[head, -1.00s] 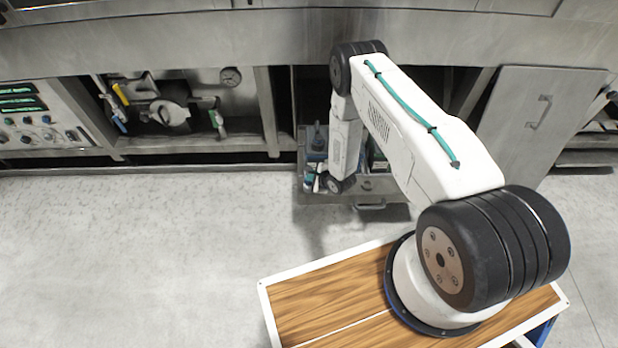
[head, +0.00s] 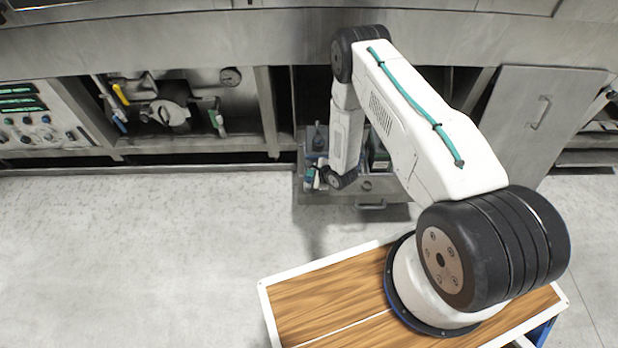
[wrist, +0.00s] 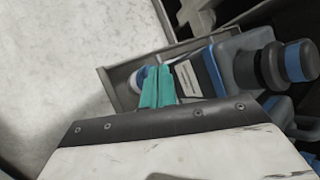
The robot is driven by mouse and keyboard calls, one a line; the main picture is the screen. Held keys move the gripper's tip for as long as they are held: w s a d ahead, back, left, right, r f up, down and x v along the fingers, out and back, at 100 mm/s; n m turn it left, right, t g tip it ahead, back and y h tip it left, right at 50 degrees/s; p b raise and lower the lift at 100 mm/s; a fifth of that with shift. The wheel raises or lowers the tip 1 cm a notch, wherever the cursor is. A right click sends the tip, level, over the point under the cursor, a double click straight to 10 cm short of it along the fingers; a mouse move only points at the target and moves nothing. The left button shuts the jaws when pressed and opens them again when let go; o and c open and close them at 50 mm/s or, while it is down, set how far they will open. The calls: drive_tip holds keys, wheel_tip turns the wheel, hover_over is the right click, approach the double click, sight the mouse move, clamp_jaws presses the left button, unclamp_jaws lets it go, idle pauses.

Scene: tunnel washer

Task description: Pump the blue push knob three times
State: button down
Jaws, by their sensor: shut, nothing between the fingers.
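My gripper (wrist: 157,88) shows in the wrist view as two teal fingers pressed together with nothing between them. A small round blue-and-white part (wrist: 139,77) shows just behind and left of the fingertips, partly hidden by them; it may be the blue push knob, but I cannot tell for sure, nor whether the fingers touch it. A blue-grey container (wrist: 233,58) with a dark cap lies to the right of the fingers. In the head view my gripper (head: 312,178) is low at the left side of the open drawer, small and partly hidden by my wrist.
The grey drawer (head: 390,186) stands pulled out below the machine, its walls close around my gripper. A blue-grey bottle (head: 317,138) stands at its back left. A steel door (head: 541,112) is at right. The floor to the left is clear.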

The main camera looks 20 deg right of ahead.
drive_tip(key=shift+r, duration=2.55)
